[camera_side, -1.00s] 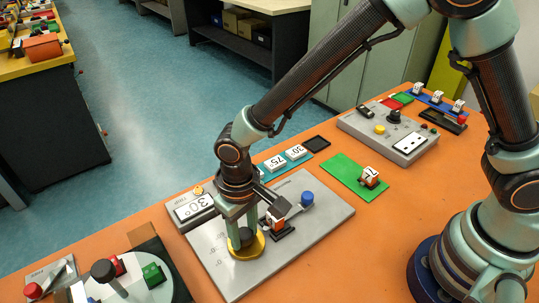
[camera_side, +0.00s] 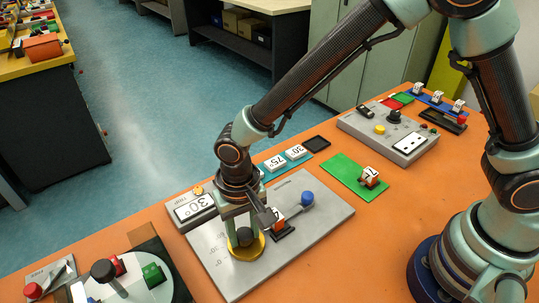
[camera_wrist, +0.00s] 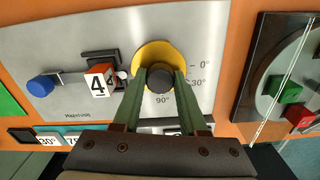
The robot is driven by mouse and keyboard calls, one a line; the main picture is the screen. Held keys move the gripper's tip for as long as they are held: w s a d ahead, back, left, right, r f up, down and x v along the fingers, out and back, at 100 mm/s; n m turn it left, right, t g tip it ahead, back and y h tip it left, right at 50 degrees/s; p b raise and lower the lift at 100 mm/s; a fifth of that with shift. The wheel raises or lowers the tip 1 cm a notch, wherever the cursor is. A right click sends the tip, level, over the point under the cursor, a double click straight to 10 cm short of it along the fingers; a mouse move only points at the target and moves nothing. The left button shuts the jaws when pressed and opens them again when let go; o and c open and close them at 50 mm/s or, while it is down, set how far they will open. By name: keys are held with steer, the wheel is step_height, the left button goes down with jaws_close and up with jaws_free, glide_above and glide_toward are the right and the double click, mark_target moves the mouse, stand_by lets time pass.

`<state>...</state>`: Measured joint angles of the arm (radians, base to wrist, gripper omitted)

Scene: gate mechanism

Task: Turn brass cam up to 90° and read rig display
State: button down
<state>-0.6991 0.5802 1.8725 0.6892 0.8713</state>
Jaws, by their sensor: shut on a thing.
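The brass cam (camera_side: 247,251) is a yellow disc on the grey plate (camera_side: 322,222); it also shows in the wrist view (camera_wrist: 160,48). A dark round knob (camera_wrist: 160,78) stands on it. My gripper (camera_side: 245,234) points down over the cam, its two green fingers (camera_wrist: 158,85) shut on the knob's sides. Plate marks beside the cam read 0°, 30° and 90° in the wrist view. The rig display (camera_side: 193,210), behind the plate in the side view, reads 30°. In the wrist view my fingers and gripper body largely hide the display.
A numbered block (camera_wrist: 98,84) reading 4 stands close beside the cam and fingers. A lever with a blue knob (camera_side: 307,198) lies farther right. Angle tags (camera_side: 286,157), a green mat (camera_side: 355,178) and a switch box (camera_side: 390,130) stand beyond. A round turntable (camera_side: 130,281) is at left.

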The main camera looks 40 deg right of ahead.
mark_target(244, 233)
steer(key=shift+c, duration=2.2)
jaws_free()
steer(key=shift+r, duration=0.1)
step_height(244, 233, up, 12)
steer(key=s+d+r+n+t, duration=0.1)
steer(key=d+r, duration=0.3)
steer(key=d, duration=0.9)
steer(key=s+d+r+n+t, duration=0.1)
steer(key=d+r+t, duration=0.3)
steer(key=d, duration=0.9)
steer(key=shift+s+d+r+t, duration=0.3)
steer(key=shift+s+r, duration=0.2)
steer(key=shift+r, duration=0.15)
